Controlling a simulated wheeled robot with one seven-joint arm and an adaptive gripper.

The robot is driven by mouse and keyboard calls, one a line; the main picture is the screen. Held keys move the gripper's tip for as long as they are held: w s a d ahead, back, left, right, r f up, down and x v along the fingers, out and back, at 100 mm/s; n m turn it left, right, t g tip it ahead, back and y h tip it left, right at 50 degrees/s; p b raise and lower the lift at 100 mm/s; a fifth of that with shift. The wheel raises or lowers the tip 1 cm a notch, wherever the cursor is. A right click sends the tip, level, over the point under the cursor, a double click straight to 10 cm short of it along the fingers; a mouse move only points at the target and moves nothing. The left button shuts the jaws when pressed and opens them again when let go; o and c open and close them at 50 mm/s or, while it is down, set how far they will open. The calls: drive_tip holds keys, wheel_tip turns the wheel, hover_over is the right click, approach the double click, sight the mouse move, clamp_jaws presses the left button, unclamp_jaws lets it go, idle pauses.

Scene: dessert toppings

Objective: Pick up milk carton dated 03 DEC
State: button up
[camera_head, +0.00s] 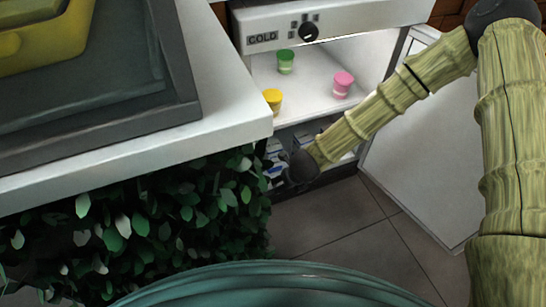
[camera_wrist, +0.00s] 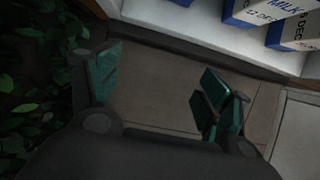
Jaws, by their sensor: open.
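Blue-and-white milk cartons lie in the lower compartment of the fridge. In the wrist view one carton (camera_wrist: 262,11) at the top right shows "MILK" and a date ending in "DEC"; its day is hard to read. Another carton (camera_wrist: 299,33) at the right edge shows "DEC" with a digit before it that may be a 3, cut by the frame. A third blue edge shows at the top. My gripper (camera_wrist: 157,82) is open and empty, over the floor in front of the compartment, apart from the cartons. In the head view my gripper (camera_head: 300,168) hides part of the cartons (camera_head: 274,150).
The shelf (camera_head: 305,75) above holds green (camera_head: 286,61), pink (camera_head: 343,83) and yellow (camera_head: 272,99) cups. The open fridge door (camera_head: 420,160) stands at the right. Leafy plants (camera_head: 150,225) and a counter (camera_head: 225,110) stand at the left. The tiled floor (camera_head: 350,235) is clear.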

sight(276, 158)
drive_tip(key=w+a+b, duration=0.1)
drive_tip(key=w, duration=0.2)
drive_tip(key=w+a+b, duration=0.1)
drive_tip(key=w+a, duration=0.1)
drive_tip(key=w, duration=0.2)
drive_tip(key=w+a+b, duration=0.1)
drive_tip(key=w, duration=0.3)
drive_tip(key=shift+w+a, duration=0.15)
drive_tip(key=shift+a, duration=0.05)
drive_tip(key=shift+b+x, duration=0.75)
drive_tip(key=shift+x, duration=0.7)
drive_tip(key=shift+c, duration=0.4)
drive_tip(key=c, duration=1.4)
